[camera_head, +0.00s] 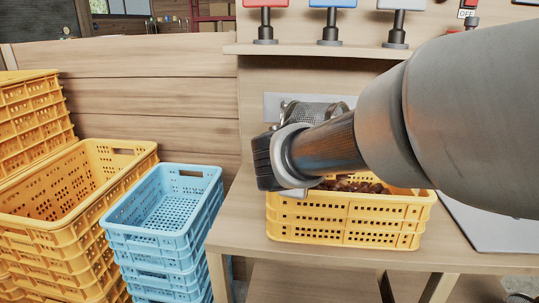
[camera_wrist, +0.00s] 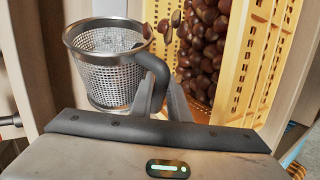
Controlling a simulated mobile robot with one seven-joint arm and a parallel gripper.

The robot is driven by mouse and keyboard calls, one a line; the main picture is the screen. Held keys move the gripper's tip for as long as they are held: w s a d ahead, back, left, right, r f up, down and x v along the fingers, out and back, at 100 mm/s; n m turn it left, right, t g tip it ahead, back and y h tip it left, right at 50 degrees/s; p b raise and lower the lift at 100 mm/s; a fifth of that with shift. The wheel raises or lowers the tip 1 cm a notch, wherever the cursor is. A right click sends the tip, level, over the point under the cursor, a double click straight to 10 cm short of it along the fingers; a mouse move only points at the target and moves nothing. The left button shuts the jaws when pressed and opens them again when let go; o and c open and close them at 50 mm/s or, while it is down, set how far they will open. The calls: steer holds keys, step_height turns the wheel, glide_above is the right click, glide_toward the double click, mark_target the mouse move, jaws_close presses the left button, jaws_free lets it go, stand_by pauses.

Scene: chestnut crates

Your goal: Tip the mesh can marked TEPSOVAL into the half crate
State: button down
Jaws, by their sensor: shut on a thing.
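My gripper (camera_head: 283,160) is shut on the black handle of a silver mesh can (camera_wrist: 107,80); the fingers (camera_wrist: 163,95) also show in the wrist view. The can is partly hidden behind my gripper in the head view (camera_head: 318,111), above the back of a yellow half crate (camera_head: 345,222). It looks tilted, and its visible inside shows bare mesh. A few chestnuts (camera_wrist: 163,26) show beside its rim; I cannot tell whether they are falling. Many chestnuts (camera_wrist: 202,60) lie in the crate (camera_wrist: 262,50). No TEPSOVAL marking is readable.
The half crate stands on a wooden bench (camera_head: 236,222). Stacked yellow crates (camera_head: 75,225) and blue crates (camera_head: 160,238) stand at the left. A shelf (camera_head: 330,50) above the bench carries red, blue and grey stands. A grey plate (camera_head: 490,228) lies at the right.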

steer(key=shift+s+d+r+m+t+y, duration=0.15)
steer(key=shift+r+m+t+y, duration=0.7)
steer(key=shift+m+t, duration=0.5)
stand_by(2.4)
steer(key=shift+r, duration=0.1)
